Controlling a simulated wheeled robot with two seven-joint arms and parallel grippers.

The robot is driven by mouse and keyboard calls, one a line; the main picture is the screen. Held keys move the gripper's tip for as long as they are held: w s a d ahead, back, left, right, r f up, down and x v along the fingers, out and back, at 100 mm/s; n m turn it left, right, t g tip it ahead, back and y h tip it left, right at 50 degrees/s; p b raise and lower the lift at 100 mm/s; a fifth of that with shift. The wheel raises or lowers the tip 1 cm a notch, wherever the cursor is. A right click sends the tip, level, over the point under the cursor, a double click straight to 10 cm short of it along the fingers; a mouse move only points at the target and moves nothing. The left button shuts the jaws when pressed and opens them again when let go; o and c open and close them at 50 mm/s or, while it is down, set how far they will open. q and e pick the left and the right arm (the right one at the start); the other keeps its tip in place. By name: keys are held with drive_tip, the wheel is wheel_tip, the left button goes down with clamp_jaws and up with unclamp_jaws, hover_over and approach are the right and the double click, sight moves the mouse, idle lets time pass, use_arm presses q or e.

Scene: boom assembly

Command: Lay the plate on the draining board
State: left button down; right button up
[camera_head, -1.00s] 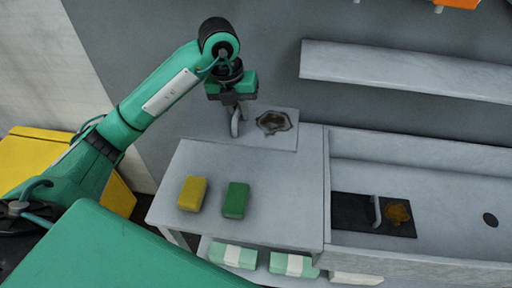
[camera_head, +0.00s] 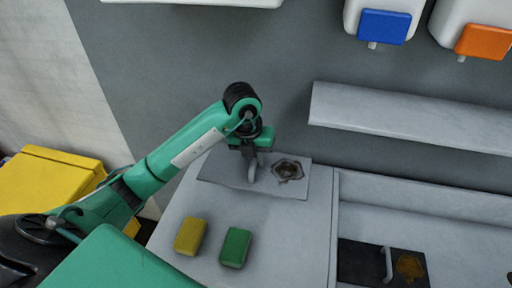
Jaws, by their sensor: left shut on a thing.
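A flat grey plate (camera_head: 224,168) with a dark brown stain and a curved handle is at the back of the pale counter (camera_head: 275,238), left of the sink. My left gripper (camera_head: 253,168) is above the plate and shut on its handle. Whether the plate rests on the counter or hovers just over it I cannot tell. A second, dark plate (camera_head: 358,262) with a handle and an orange-brown stain lies in the sink (camera_head: 440,232). Which surface is the draining board is not marked. My right gripper is out of view.
A yellow sponge (camera_head: 191,236) and a green sponge (camera_head: 235,247) lie on the counter in front of the plate. A grey shelf (camera_head: 410,118) juts from the wall above the sink. Dispensers with blue (camera_head: 383,27) and orange (camera_head: 484,41) fronts hang higher up.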

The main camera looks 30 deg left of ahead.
use_arm(q)
wheel_tip(320, 180, down, 8)
drive_tip(key=shift+f+p, duration=0.1)
drive_tip(key=shift+p, duration=0.65)
wheel_tip(320, 180, down, 4)
drive_tip(key=shift+f+p, duration=0.1)
drive_tip(key=shift+p, duration=0.4)
drive_tip(key=shift+f, duration=0.1)
drive_tip(key=c, duration=1.4)
unclamp_jaws()
drive_tip(key=shift+s, duration=0.1)
